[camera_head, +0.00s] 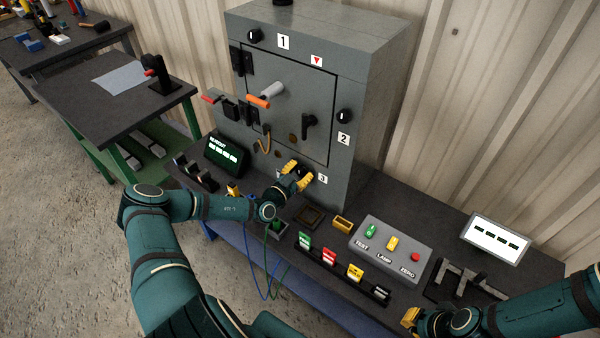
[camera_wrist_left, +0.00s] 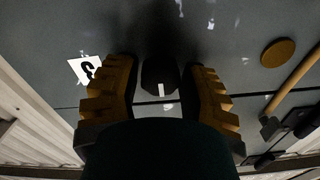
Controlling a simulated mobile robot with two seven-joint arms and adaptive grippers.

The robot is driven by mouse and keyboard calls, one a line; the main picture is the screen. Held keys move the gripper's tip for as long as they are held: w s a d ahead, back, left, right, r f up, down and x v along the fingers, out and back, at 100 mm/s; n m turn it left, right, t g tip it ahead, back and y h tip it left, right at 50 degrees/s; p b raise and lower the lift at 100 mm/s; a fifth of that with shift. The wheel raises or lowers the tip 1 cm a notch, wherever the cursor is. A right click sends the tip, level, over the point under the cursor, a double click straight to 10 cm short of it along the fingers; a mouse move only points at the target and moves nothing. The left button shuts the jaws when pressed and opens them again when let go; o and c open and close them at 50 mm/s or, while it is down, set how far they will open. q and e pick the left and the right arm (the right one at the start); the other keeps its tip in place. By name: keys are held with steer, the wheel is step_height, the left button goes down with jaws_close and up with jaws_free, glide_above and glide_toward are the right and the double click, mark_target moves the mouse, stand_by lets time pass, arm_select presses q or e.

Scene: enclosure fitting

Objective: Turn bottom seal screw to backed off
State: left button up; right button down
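The grey cabinet (camera_head: 362,120) carries the bottom seal screw, a dark knob beside the white label 3 (camera_head: 323,179). In the left wrist view the knob (camera_wrist_left: 160,78) is black with a white mark pointing along the picture's vertical. My left gripper (camera_head: 298,175) is at the cabinet's lower front. Its yellow fingers, also in the left wrist view (camera_wrist_left: 160,92), stand on both sides of the knob with narrow dark gaps; firm contact is not visible. My right gripper (camera_head: 412,318) is low at the right, mostly hidden by its own arm, away from the cabinet.
Above are a door with an orange-tipped handle (camera_head: 258,101) and knobs labelled 1 (camera_head: 254,36) and 2 (camera_head: 344,116). The bench holds a dark readout (camera_head: 227,155), a button box (camera_head: 390,248), coloured tags (camera_head: 329,257) and a white display (camera_head: 496,238). Cables hang below my left forearm.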

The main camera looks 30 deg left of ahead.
arm_select(q)
steer(key=shift+o, duration=1.2)
steer(key=shift+s, duration=0.2)
steer(key=s, duration=1.1)
steer(key=shift+s+a, duration=0.3)
steer(key=shift+a, duration=0.15)
